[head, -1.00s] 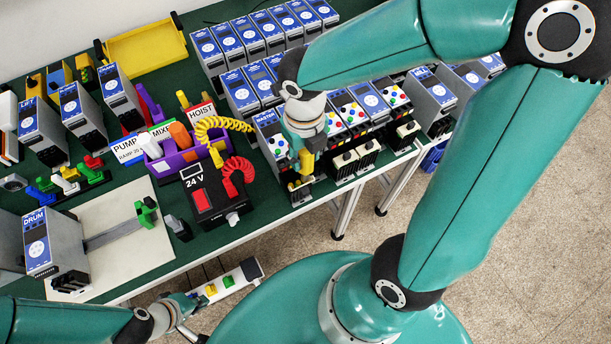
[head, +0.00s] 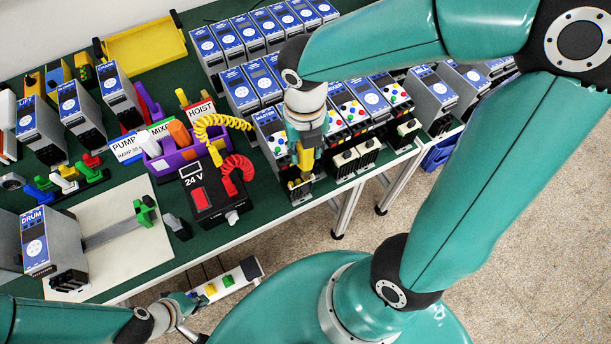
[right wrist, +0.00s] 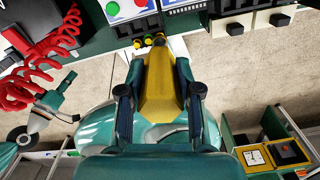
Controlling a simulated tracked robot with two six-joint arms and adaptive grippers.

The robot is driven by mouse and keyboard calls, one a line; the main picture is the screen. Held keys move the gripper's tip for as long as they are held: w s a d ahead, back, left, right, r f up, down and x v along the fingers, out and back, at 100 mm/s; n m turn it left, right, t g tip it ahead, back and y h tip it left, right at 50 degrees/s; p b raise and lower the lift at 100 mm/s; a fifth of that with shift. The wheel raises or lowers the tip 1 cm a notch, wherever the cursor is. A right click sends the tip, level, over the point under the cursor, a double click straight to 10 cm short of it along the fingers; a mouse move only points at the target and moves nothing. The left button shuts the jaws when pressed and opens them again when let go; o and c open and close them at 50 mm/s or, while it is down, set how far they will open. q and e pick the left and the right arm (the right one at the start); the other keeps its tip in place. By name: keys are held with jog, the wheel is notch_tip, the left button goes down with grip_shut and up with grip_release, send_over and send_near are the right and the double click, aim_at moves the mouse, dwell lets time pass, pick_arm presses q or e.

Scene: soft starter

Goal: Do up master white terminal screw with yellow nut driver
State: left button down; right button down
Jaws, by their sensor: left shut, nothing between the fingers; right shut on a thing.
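The master unit (head: 268,117) stands at the front left of the starter row, blue-topped, with coloured dots. Its black terminal block (head: 299,190) faces the table's front edge. My right gripper (head: 306,136) is shut on the yellow nut driver (head: 304,156), which points down at that block. In the right wrist view the driver (right wrist: 160,88) sits between the fingers, its far end close to small yellow terminal parts (right wrist: 148,41). I cannot tell whether it touches a screw, and the white terminal screw is not distinguishable. My left gripper (head: 188,304) is shut and empty, low at the left.
A black 24 V box (head: 205,193) with a red coiled cable (head: 236,166) stands left of the terminals. A yellow coiled cable (head: 222,122) and a purple holder (head: 181,157) are behind it. Other starters with terminal blocks (head: 345,162) stand close on the right.

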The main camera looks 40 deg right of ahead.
jog(key=m+b, duration=0.1)
jog(key=m, duration=0.5)
jog(key=shift+m, duration=0.3)
jog(key=m+b, duration=0.1)
jog(key=m, duration=0.2)
jog(key=shift+s+d, duration=0.1)
jog(key=shift+m, duration=1)
jog(key=shift+f+b, duration=0.5)
jog(key=shift+f, duration=0.1)
